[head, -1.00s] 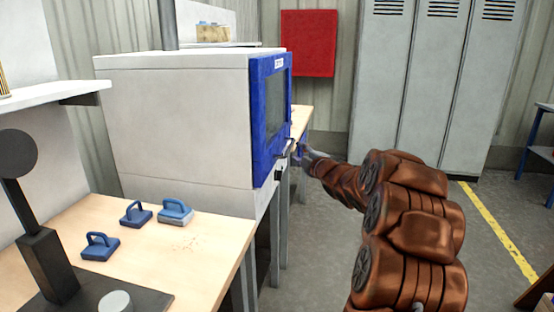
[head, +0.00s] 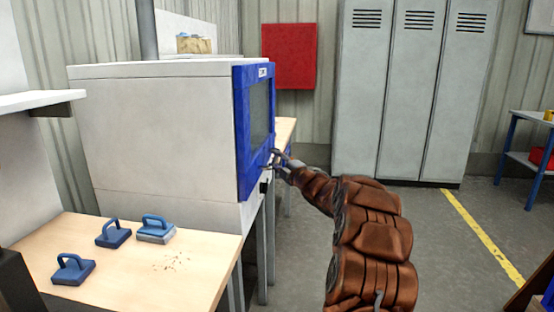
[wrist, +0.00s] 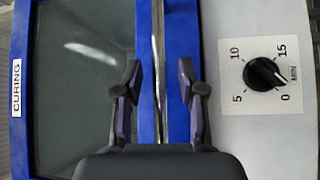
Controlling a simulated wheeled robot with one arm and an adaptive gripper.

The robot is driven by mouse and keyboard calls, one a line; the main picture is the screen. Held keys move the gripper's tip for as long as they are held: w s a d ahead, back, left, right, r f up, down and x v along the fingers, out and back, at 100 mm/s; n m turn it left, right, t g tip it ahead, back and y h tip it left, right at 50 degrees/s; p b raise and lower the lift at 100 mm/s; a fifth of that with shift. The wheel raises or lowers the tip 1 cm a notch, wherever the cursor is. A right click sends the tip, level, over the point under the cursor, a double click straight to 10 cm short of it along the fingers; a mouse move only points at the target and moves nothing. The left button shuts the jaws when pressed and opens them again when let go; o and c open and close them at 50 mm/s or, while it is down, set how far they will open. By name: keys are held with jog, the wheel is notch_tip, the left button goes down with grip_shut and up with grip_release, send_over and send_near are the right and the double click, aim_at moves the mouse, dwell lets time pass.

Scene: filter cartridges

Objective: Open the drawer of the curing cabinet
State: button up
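The curing cabinet (head: 165,130) is a white box with a blue front, standing at the left in the head view. Its blue front (head: 243,160) has a dark window and sits flush against the body. In the wrist view the CURING label (wrist: 17,88) and the dark window (wrist: 80,60) are at the left. A shiny metal handle bar (wrist: 158,40) runs along the blue edge. My gripper (wrist: 158,85) is open, one finger on each side of the bar, with gaps visible. In the head view my gripper (head: 279,162) is at the cabinet front.
A dial marked in minutes (wrist: 265,74) is right of the handle, its pointer near 0. A wooden bench (head: 200,265) with several blue-handled blocks (head: 113,234) is in front left. Grey lockers (head: 405,100) stand behind.

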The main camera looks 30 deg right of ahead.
jog(key=shift+w, duration=0.6)
jog(key=shift+r, duration=0.1)
grip_shut()
